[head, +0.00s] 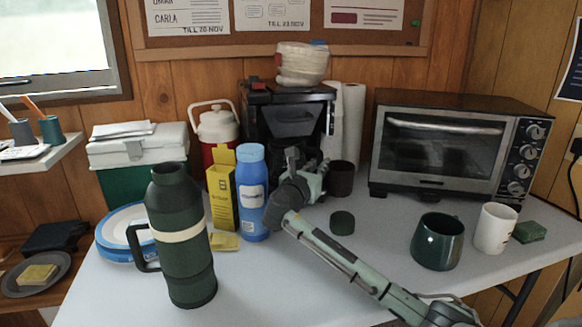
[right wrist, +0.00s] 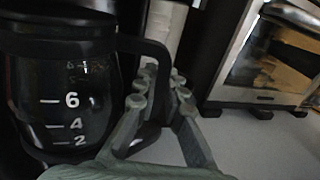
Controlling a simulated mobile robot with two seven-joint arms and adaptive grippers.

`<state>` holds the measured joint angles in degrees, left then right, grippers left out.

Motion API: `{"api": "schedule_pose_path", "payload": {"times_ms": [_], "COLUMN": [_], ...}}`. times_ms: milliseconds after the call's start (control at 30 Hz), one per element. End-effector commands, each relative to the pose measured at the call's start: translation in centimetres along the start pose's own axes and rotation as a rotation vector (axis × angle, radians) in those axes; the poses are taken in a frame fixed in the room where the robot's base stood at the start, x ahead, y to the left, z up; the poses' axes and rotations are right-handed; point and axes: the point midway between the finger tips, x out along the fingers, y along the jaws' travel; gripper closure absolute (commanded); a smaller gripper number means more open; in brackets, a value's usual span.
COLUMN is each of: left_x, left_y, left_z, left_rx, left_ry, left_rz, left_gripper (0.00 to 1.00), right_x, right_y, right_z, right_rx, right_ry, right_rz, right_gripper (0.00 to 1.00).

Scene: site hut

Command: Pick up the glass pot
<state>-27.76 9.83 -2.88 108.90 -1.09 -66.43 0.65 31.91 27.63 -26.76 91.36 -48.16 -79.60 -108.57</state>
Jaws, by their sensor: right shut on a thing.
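The glass pot (right wrist: 70,100) fills the left of the right wrist view. It is dark and clear, with white marks 6, 4 and 2, and a black handle curving down on its right side. My right gripper (right wrist: 160,92) is shut on this handle, its fingers on either side of it. In the head view the right gripper (head: 307,176) is in front of the black coffee maker (head: 290,105). There the pot is mostly hidden behind the gripper and the blue bottle. The pot looks upright in the coffee maker; I cannot tell whether it touches the plate. My left gripper is not in view.
A blue bottle (head: 252,195) and a yellow box (head: 221,190) stand close left of the right gripper. A dark mug (head: 342,179), a dark lid (head: 342,222) and a toaster oven (head: 440,145) are to its right. A green flask (head: 180,245) stands at the front left.

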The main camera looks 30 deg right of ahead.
Motion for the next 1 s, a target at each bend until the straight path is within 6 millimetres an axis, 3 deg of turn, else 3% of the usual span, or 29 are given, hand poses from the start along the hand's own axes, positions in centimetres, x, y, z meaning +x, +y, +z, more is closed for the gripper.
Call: {"api": "schedule_pose_path", "payload": {"times_ms": [567,867,1000], "left_x": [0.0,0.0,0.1], "left_y": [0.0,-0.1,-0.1], "left_z": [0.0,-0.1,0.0], "left_rx": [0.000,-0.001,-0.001], "left_ry": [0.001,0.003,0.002], "left_rz": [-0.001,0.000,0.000], "left_gripper": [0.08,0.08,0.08], "right_x": [0.0,0.0,-1.1], "right_y": [0.0,0.0,-0.9], "right_z": [0.3,1.9,1.6], "right_rx": [0.003,0.005,0.003], "right_ry": [-0.002,-0.004,-0.003], "right_rz": [0.000,0.000,0.000], "right_gripper": [1.00,1.00,1.00]}}
